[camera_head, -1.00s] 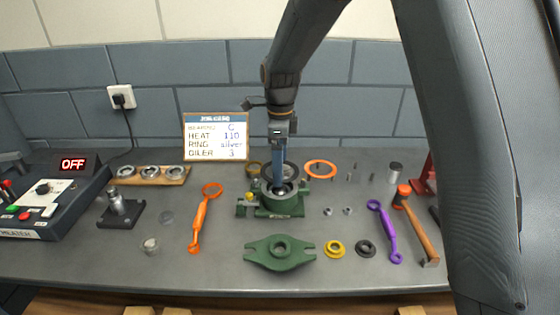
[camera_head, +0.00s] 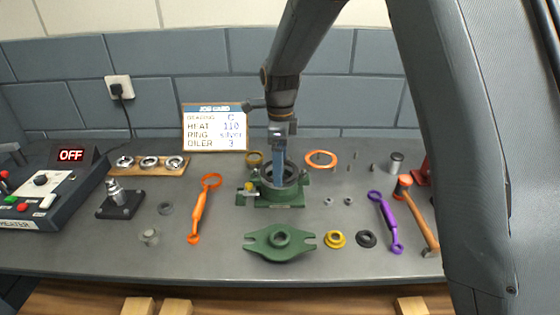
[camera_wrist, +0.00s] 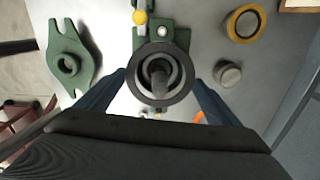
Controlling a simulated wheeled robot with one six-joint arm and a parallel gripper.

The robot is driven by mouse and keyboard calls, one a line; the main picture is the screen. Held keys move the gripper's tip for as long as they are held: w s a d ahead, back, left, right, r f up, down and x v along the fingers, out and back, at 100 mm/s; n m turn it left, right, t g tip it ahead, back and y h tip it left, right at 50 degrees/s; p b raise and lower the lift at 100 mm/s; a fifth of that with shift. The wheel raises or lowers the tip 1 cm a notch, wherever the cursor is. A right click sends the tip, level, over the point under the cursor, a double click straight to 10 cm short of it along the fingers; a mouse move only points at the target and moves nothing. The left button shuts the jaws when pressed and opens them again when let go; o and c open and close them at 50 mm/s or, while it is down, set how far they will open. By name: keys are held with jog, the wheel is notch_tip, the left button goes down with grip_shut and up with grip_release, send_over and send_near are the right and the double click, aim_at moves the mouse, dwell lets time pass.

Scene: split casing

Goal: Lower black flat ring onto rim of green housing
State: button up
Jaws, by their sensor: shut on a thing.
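The green housing (camera_head: 281,201) stands upright on the bench in the middle of the head view, its round opening facing up. It also shows in the wrist view (camera_wrist: 181,38). My gripper (camera_head: 279,180) is shut on the black flat ring (camera_wrist: 160,103), with one finger at each side of it in the wrist view. The ring lies flat and looks roughly centred over the housing's bore, with a grey bearing and a shaft end visible through it. In the head view the ring is at the housing's top. I cannot tell whether it touches the rim.
A green cover (camera_head: 280,244) lies in front of the housing. An orange ring wrench (camera_head: 201,208) lies left, a purple wrench (camera_head: 385,222) and hammer (camera_head: 418,217) right. Yellow (camera_head: 335,239) and black (camera_head: 366,239) small rings lie front right.

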jog(key=shift+f, duration=0.65)
jog(key=shift+f, duration=0.1)
dwell(0.4)
jog(key=o, duration=0.9)
notch_tip(320, 180, up, 11)
jog(key=p, duration=0.7)
jog(key=shift+f, duration=0.15)
